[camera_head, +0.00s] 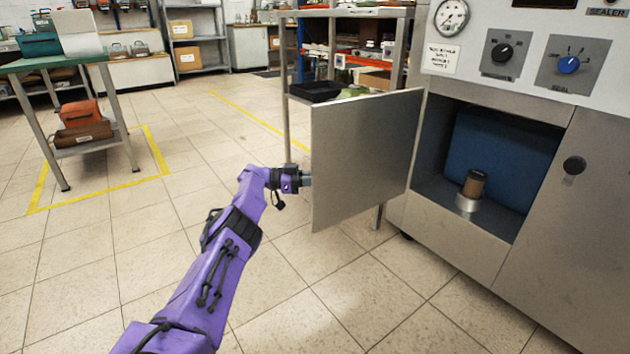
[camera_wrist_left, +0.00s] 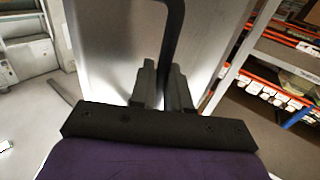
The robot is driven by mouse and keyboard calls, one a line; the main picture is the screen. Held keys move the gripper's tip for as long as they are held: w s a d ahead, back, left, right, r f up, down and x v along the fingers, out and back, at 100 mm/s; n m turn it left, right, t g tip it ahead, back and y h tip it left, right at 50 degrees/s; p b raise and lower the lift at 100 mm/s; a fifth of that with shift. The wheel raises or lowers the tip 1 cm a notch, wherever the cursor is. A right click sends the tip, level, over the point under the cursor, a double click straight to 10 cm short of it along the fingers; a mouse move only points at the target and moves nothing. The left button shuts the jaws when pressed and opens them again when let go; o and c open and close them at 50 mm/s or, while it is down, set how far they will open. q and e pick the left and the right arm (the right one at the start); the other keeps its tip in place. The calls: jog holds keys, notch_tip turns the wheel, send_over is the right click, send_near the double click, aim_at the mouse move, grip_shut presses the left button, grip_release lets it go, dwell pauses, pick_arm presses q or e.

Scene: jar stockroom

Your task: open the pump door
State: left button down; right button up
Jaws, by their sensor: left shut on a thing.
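The pump door (camera_head: 365,155) is a flat grey metal panel. It stands swung wide open to the left of the machine's open compartment (camera_head: 495,165). My left gripper (camera_head: 305,180) is at the door's free left edge. In the left wrist view, its two fingers (camera_wrist_left: 163,85) are shut on a dark curved handle (camera_wrist_left: 175,35) in front of the door panel (camera_wrist_left: 105,45). The handle's far side is mostly hidden in the head view. My right gripper is in neither view.
Inside the compartment stand a brown-topped metal cylinder (camera_head: 473,188) and a blue panel (camera_head: 498,155). A metal shelf (camera_head: 345,13) stands behind the open door. Tiled floor (camera_head: 290,275) below is clear.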

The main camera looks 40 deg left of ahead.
pick_arm(q)
jog(key=c, duration=1.3)
grip_release()
jog(key=shift+w+d+r, duration=0.2)
jog(key=shift+w+d, duration=0.1)
jog(key=shift+d, duration=0.15)
jog(key=shift+c, duration=0.2)
jog(key=shift+o, duration=0.3)
jog(key=shift+w+d, duration=0.25)
jog(key=shift+s+a+f, duration=0.15)
jog(key=shift+s+a, duration=0.05)
jog(key=shift+a, duration=0.15)
jog(key=shift+s+a, duration=0.3)
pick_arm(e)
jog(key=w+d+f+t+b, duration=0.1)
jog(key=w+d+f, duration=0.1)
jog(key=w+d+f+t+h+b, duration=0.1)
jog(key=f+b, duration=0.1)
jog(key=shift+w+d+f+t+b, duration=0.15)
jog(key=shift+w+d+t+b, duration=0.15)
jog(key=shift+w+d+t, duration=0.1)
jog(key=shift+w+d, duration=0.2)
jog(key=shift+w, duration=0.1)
pick_arm(q)
jog(key=v, duration=0.9)
jog(key=shift+s+a, duration=0.25)
jog(key=shift+a, duration=0.05)
